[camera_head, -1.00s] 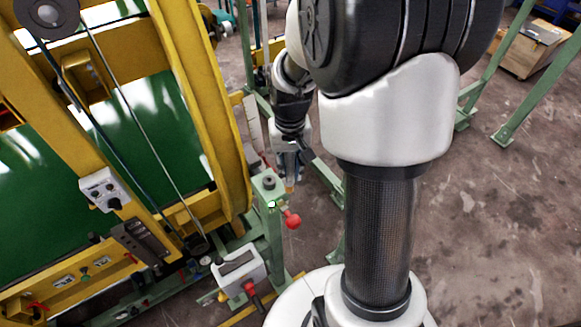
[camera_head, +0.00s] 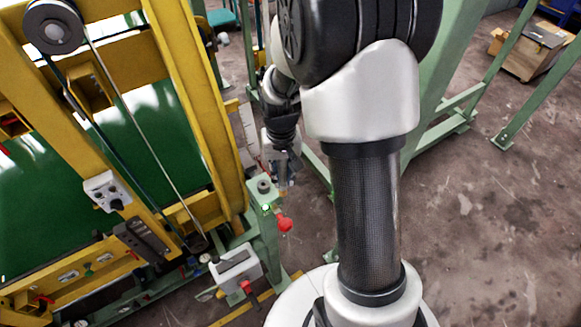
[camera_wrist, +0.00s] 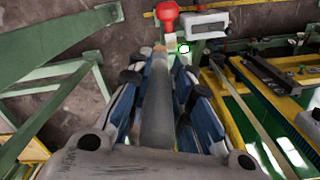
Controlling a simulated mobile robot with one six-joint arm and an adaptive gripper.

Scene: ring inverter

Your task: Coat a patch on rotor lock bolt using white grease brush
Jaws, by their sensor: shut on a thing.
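My gripper (camera_wrist: 160,64) is shut on the grey round handle of the brush (camera_wrist: 157,112); its tan tip points away from me between the fingertips. In the head view my gripper (camera_head: 281,172) hangs just behind and right of a green post (camera_head: 270,238). A dark round bolt head (camera_head: 264,186) sits on the post top, and a red knob (camera_head: 285,224) sticks out at its side. A small white spot edged in green (camera_head: 267,207) shows on the post; it also shows in the wrist view (camera_wrist: 183,48), just beyond the brush tip. I cannot tell whether the tip touches anything.
A yellow frame (camera_head: 185,90) with green panels stands on the left. A grey box with a red handle (camera_head: 236,265) is in front of the post. A green steel stand (camera_head: 440,130) is behind my arm.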

